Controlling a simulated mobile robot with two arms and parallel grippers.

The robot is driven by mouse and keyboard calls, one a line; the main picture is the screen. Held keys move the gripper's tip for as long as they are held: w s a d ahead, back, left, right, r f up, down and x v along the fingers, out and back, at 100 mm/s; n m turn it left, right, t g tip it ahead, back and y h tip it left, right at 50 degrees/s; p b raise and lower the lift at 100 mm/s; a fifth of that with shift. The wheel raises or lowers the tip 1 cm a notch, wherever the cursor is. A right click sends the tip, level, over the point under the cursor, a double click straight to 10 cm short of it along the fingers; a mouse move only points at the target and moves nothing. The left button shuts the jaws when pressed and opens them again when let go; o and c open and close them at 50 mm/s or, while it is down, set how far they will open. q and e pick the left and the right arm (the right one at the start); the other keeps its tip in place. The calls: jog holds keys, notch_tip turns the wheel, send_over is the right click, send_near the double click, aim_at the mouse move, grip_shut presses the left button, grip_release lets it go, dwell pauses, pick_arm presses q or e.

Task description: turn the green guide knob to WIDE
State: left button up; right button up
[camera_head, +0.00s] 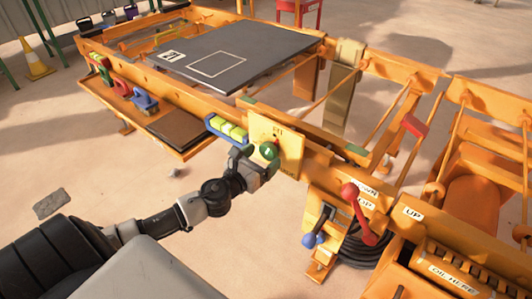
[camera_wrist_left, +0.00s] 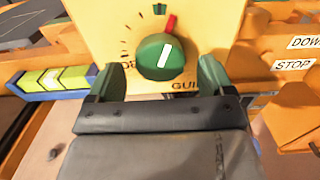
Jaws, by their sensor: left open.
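The green guide knob (camera_wrist_left: 158,60) sits on a yellow dial plate (camera_wrist_left: 100,25). Its white line tilts slightly right of straight up in the left wrist view, roughly toward a red mark (camera_wrist_left: 170,24) on the plate. In the head view the knob (camera_head: 269,151) shows at the end of my left arm. My left gripper (camera_wrist_left: 160,68) is open, with one green-tipped finger on each side of the knob's lower part; I cannot tell whether they touch it. The plate's lower lettering is partly hidden, and WIDE is not readable. My right gripper is not in view.
A red-knobbed lever (camera_head: 350,191) and a blue-knobbed handle (camera_head: 309,240) stand right and below. Orange frame beams (camera_head: 320,175) run alongside. Open floor lies in front.

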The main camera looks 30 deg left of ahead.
pick_arm(q)
jog(key=shift+w, duration=1.05)
jog(key=c, duration=0.9)
